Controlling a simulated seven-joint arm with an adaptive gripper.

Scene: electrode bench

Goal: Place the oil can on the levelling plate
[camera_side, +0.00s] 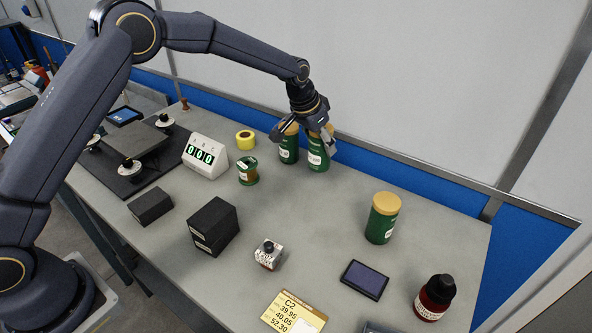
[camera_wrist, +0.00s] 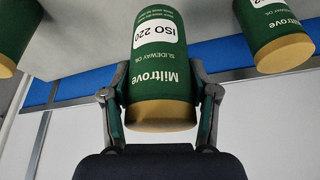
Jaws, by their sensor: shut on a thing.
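My gripper (camera_side: 305,133) is shut on a green oil can (camera_side: 318,153) with a tan lid, at the back of the bench near the wall. In the wrist view the can (camera_wrist: 160,70) sits between both fingers, upside down in the picture, its label reading Miltrove, slideway oil, ISO 220. The can looks upright in the side view; whether it touches the bench is unclear. A similar can (camera_side: 289,148) stands close on its left. The levelling plate (camera_side: 135,138), a grey slab on a dark base with round knobs, lies at the far left end of the bench.
Another green can (camera_side: 382,218) stands to the right. A red bottle (camera_side: 435,297) is at front right.

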